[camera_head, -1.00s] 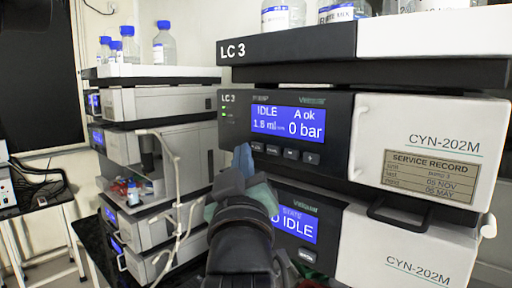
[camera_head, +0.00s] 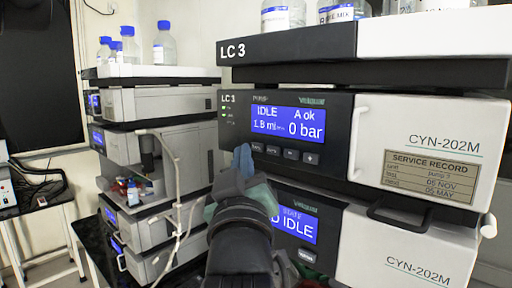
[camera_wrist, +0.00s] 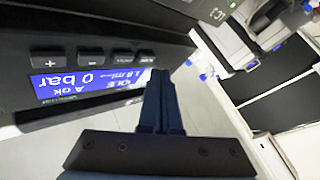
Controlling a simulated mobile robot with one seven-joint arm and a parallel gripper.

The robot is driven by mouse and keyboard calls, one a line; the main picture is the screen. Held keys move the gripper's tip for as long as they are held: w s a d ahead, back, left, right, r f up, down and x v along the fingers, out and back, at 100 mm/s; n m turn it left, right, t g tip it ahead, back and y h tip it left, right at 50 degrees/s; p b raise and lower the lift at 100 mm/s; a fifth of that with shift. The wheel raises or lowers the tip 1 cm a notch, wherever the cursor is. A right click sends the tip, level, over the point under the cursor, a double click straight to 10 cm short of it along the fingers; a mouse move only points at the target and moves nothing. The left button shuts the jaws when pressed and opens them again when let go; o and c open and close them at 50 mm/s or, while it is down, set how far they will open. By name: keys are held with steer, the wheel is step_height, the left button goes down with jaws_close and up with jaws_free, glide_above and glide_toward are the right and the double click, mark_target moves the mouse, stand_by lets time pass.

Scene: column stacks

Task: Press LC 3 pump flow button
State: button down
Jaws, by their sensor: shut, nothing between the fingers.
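The LC 3 pump module (camera_head: 340,112) is the black-fronted unit under the "LC 3" top tray. Its blue display (camera_head: 288,123) reads IDLE, A ok, 1.8 ml and 0 bar. A row of several dark buttons runs below it; the leftmost button (camera_head: 257,147) is likely the flow button, but its label is too small to read. That same end button (camera_wrist: 146,58) shows in the wrist view beside my fingertips. My gripper (camera_head: 243,156) is shut and empty, its tips just left of and slightly below this button. The tips (camera_wrist: 160,73) appear close to the panel; contact cannot be told.
A lower module (camera_head: 297,224) with a blue display sits beneath the pump. A white door handle (camera_head: 357,140) sticks out right of the panel. Another instrument stack (camera_head: 165,105) with tubing stands to the left. Bottles (camera_head: 283,17) stand on the top tray.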

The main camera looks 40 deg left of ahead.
steer(key=shift+w, duration=0.15)
stand_by(0.7)
steer(key=shift+w, duration=0.3)
steer(key=shift+w, duration=0.4)
stand_by(0.6)
steer(key=shift+s, duration=0.85)
steer(key=shift+s+a, duration=0.2)
steer(key=shift+s, duration=2.3)
